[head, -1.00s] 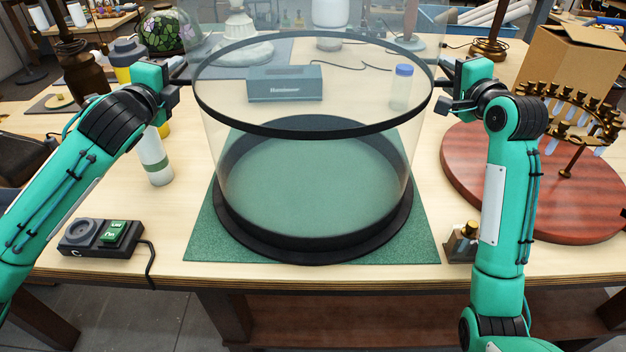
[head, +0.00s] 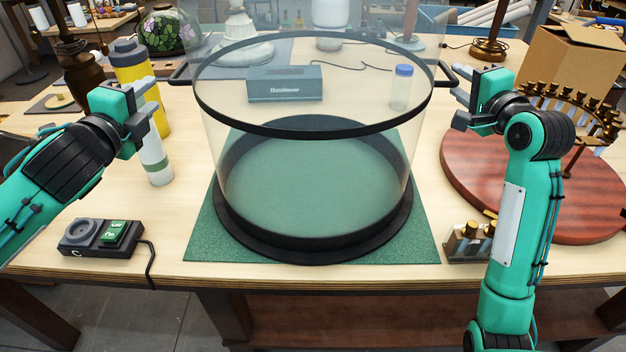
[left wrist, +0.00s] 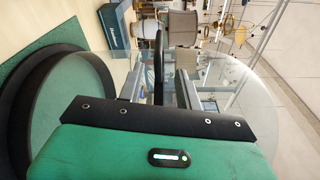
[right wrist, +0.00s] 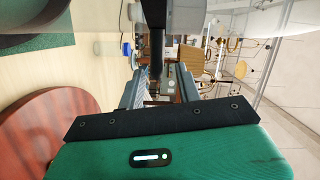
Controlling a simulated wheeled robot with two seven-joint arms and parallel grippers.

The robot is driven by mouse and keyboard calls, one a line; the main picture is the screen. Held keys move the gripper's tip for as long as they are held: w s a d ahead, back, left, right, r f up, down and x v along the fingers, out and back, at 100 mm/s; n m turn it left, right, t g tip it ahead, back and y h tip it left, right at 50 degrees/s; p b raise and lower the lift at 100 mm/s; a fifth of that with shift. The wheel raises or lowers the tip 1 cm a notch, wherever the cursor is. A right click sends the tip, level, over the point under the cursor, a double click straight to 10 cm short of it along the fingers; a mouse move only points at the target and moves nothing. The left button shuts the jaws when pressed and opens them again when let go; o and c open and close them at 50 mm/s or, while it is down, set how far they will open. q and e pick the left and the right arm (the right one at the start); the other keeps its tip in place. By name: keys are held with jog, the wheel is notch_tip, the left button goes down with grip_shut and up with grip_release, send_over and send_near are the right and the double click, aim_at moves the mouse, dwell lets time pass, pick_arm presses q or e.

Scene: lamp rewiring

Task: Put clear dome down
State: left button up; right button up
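The clear dome (head: 212,165) has a black band around its middle and a black base ring. It stands upright on the green mat (head: 205,235) in the middle of the table. A black handle sticks out at each side, left (head: 180,76) and right (head: 447,76). My left gripper (head: 150,95) is open and empty, just apart from the left handle, which also shows ahead of its fingers in the left wrist view (left wrist: 158,62). My right gripper (head: 460,107) is open and empty, apart from the right handle, seen in the right wrist view (right wrist: 156,50).
A yellow bottle (head: 128,62) and a white bottle (head: 156,160) stand close to my left gripper. A switch box (head: 90,238) lies at front left. A round red-brown board (head: 580,200) with a brass ring frame is right. A small brass-topped item (head: 465,243) stands at front right.

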jog(key=v, duration=0.7)
dwell(0.3)
